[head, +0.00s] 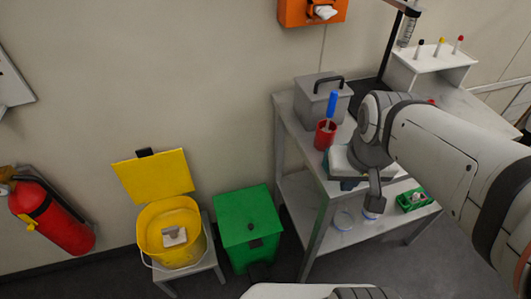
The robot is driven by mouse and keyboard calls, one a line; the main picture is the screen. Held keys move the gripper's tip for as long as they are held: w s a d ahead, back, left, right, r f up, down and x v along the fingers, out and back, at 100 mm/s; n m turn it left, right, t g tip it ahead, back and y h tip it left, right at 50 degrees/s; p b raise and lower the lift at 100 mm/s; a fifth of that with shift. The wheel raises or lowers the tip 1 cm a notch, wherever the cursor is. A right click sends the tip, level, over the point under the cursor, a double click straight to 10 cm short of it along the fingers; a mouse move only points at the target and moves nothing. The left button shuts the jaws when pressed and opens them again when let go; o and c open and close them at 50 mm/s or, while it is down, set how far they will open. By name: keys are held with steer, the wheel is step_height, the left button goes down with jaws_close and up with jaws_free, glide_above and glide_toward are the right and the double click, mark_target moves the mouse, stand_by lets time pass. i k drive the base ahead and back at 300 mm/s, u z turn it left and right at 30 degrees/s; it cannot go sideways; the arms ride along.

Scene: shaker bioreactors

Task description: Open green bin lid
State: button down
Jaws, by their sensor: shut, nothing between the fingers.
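The green bin (254,252) stands on the floor, left of the grey shelf table. Its green lid (246,214) looks closed, with a dark handle or latch on the lid's front part. A dark pedal-like piece shows at the bin's foot. My gripper (374,208) hangs at the end of my arm, in front of the shelf table and to the right of the green bin, clear of it. The gripper is small in the picture; it looks shut and empty.
A yellow bin (170,236) with its lid raised stands on a small stand left of the green bin. A red fire extinguisher (55,214) hangs at far left. The grey table (308,190) holds a grey box (318,98) and a red cup (325,136).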

mark_target(250, 214)
steer(key=z, duration=0.35)
steer(key=k, duration=1.95)
steer(key=u, duration=0.85)
steer(key=i, duration=1)
steer(key=u, duration=0.1)
